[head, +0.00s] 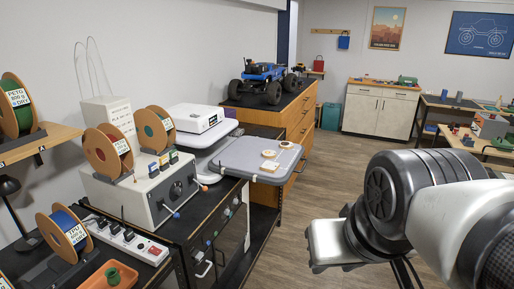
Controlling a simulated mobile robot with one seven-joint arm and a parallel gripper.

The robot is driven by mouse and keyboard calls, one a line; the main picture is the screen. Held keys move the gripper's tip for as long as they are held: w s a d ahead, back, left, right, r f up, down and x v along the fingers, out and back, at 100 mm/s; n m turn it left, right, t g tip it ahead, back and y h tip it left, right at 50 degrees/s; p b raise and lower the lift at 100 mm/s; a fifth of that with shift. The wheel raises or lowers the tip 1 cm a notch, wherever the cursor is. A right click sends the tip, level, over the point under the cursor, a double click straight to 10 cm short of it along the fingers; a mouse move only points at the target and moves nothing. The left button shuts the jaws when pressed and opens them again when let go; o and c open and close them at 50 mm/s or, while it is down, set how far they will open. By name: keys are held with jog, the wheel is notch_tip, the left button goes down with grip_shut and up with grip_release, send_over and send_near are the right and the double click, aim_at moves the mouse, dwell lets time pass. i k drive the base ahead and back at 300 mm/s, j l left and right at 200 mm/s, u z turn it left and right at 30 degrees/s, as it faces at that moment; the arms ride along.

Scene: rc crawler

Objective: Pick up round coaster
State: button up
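Two small pale round pieces lie on a grey, rounded-corner tray-like surface (235,158). One flat round piece (268,153) looks like a round coaster, and a second round piece (287,145) lies behind it to the right. A small pale square piece (269,166) lies in front. At this size I cannot tell for certain which round piece is the coaster. The end of my arm, with what looks like my gripper's pale body (335,245), is at the lower right, apart from these pieces. Its fingers are hidden, so its opening does not show.
Left of the grey surface are a white machine (198,119), a control box with dials (160,195) and spools (108,150). A blue crawler truck (263,80) stands on a black-topped cabinet behind. Wooden floor (330,170) is open in the middle.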

aim_at(268, 153)
jog(key=i+l+u, duration=0.25)
jog(key=i+l, duration=0.2)
jog(key=i, duration=0.25)
jog(key=i+l+u, duration=0.25)
jog(key=i+l, duration=0.3)
jog(key=i+l+u, duration=0.25)
jog(key=i+l, duration=0.4)
jog(key=i+l+u, duration=0.25)
jog(key=i+l, duration=0.25)
jog(key=l, duration=0.3)
